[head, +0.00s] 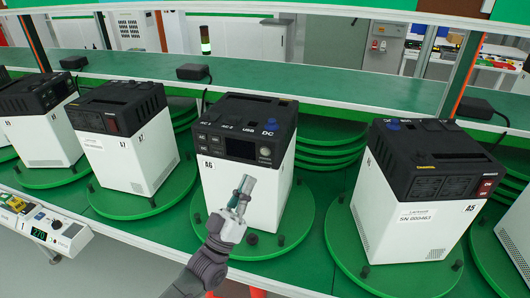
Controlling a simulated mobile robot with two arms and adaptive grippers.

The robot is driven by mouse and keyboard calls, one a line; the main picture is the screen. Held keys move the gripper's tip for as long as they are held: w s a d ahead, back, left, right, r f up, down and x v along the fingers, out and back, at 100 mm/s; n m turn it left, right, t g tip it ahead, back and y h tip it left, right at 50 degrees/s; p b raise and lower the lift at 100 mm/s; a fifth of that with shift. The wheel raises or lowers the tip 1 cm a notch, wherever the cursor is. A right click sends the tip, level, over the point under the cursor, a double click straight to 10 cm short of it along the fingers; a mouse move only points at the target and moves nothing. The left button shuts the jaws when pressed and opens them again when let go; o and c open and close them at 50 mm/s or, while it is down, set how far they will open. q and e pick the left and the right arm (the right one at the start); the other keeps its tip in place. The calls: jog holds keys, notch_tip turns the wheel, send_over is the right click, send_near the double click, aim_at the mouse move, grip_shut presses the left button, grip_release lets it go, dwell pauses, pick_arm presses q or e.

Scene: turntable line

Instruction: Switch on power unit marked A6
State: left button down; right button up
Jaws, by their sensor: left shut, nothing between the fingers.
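The power unit marked A6 (222,182) stands upright in the middle of the head view, on a round green turntable (292,226). It has a white body and a black top part (243,118). The labels AC 1, AC 2, USB and DC show on the black part, with several sockets or buttons below them. Whether any light is on cannot be told. My left gripper (244,186) is shut and empty, pointing up in front of the white face below the black panel. It hides part of that face; whether it touches cannot be told. My right gripper is not in view.
Unit A5 (400,225), with a red switch (486,187), stands on its own turntable to the right. More units (130,158) stand to the left. A green shelf (330,86) runs behind. A small device with a display (45,228) sits at front left.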

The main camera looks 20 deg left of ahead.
aim_at(265, 152)
pick_arm(q)
jog(key=shift+w, duration=0.15)
jog(key=w+b, duration=0.4)
jog(key=w, duration=0.4)
jog(key=shift+w+d+b, duration=0.2)
jog(key=shift+w+b, duration=0.05)
jog(key=shift+b, duration=0.1)
dwell(1.1)
jog(key=shift+w+b, duration=0.35)
jog(key=shift+w, duration=0.1)
